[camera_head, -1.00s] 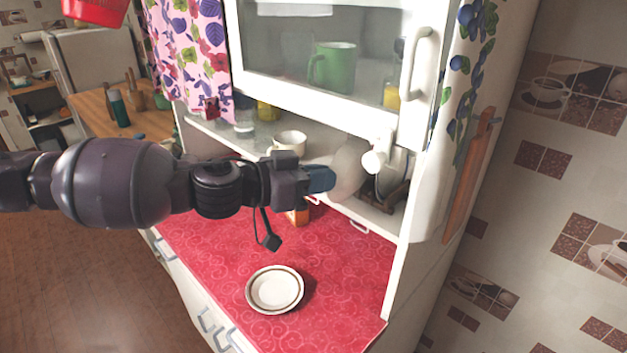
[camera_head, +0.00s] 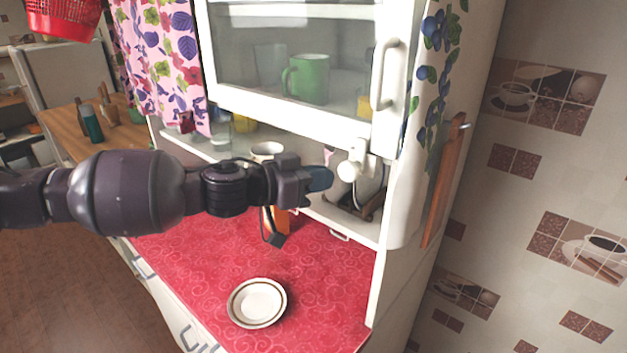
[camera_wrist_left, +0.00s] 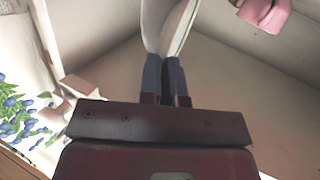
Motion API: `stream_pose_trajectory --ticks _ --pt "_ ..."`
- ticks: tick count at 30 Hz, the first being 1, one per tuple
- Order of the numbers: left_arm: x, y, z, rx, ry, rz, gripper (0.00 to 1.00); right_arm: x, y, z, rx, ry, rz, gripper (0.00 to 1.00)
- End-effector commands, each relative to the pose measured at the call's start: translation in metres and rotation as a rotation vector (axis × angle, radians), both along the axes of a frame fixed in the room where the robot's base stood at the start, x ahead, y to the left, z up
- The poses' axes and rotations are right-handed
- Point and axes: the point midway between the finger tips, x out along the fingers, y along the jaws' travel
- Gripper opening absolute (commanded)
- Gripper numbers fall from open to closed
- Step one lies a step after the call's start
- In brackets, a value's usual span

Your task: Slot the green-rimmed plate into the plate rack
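My left gripper (camera_head: 318,179) reaches into the open niche of the white cupboard, its blue fingertips pointing right. In the left wrist view, its fingers (camera_wrist_left: 165,80) are closed on a pale plate (camera_wrist_left: 166,26), seen nearly edge-on and standing out beyond the fingertips. A dark brown rack (camera_head: 362,206) sits on the niche's shelf, right of and slightly below the fingertips, partly hidden. My right gripper is not in view.
A white plate with a dark rim (camera_head: 258,303) lies on the red counter (camera_head: 190,262). A pale mug (camera_head: 266,151) and an orange item (camera_head: 277,220) are near my arm. A pink item (camera_wrist_left: 265,12) shows in the wrist view.

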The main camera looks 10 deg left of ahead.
Motion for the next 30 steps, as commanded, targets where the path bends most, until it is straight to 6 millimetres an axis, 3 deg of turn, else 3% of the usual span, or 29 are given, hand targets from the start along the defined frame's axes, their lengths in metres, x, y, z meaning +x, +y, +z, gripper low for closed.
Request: stream_pose_trajectory --ticks 17,30 --pt "0.027 -0.019 -0.001 -0.001 -0.002 -0.001 0.0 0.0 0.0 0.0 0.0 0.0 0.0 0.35" --pt "0.027 -0.018 -0.015 -0.001 -0.001 0.0 0.0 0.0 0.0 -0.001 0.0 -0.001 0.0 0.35"
